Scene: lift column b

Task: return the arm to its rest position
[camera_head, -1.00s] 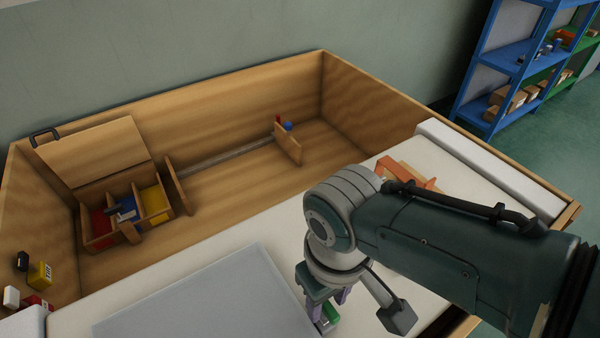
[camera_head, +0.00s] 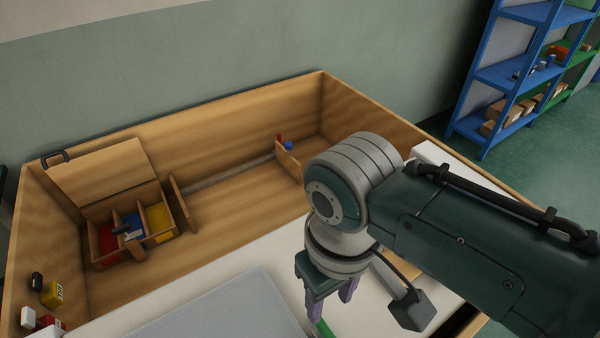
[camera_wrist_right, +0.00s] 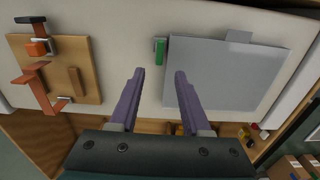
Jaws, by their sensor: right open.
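My right gripper (camera_head: 332,300) hangs from its arm over the white worktop, fingers pointing down. Its two purple fingers show apart in the wrist view (camera_wrist_right: 160,74), with nothing between them. A small green block (camera_wrist_right: 160,50) lies beyond the fingertips, apart from them, beside a grey panel (camera_wrist_right: 225,75). In the head view the green block (camera_head: 323,328) is mostly hidden below the gripper, and the panel (camera_head: 215,310) lies to its left. My left gripper is not in view.
A walled wooden box area (camera_head: 240,190) lies behind the worktop, with a lidded bin (camera_head: 100,172) of coloured compartments at left. Small boxes (camera_head: 52,294) stand at far left. A wooden board with orange parts (camera_wrist_right: 85,70) lies left in the wrist view. Blue shelves (camera_head: 510,75) stand back right.

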